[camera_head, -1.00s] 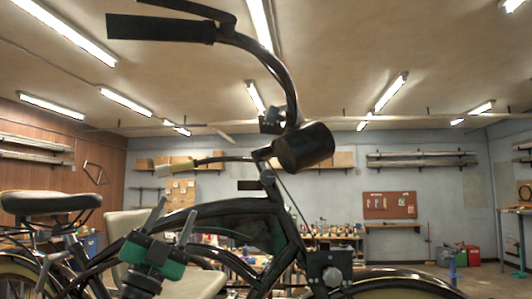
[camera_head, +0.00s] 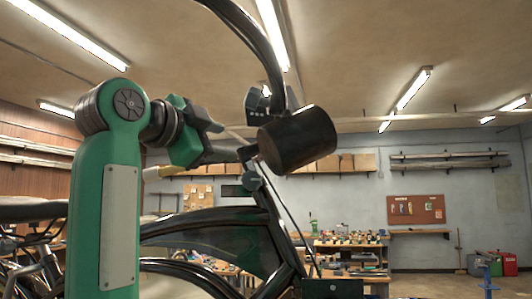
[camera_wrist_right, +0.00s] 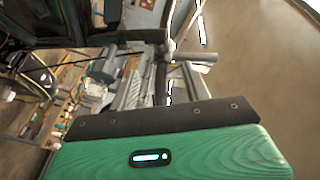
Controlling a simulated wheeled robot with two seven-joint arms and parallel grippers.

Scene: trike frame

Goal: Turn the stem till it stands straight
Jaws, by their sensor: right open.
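The dark handlebar (camera_head: 262,45) curves down to a dark clamp block (camera_head: 262,106) above a black cylinder (camera_head: 300,138) on the trike's front. The stem lies in this cluster above the frame (camera_head: 215,238); its outline is partly covered, and I cannot tell its angle. My right gripper (camera_head: 235,140), green and dark, is open just left of the cylinder. I cannot tell whether it touches the stem. In the right wrist view its grey fingers (camera_wrist_right: 160,85) stand apart with a dark upright part between them.
My green arm covers the left of the head view. A pale-tipped grip (camera_head: 165,172) sticks out left below the gripper. A cluttered workbench (camera_head: 350,250) stands behind. A pegboard (camera_head: 416,209) hangs on the back wall. Floor at the right is mostly free.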

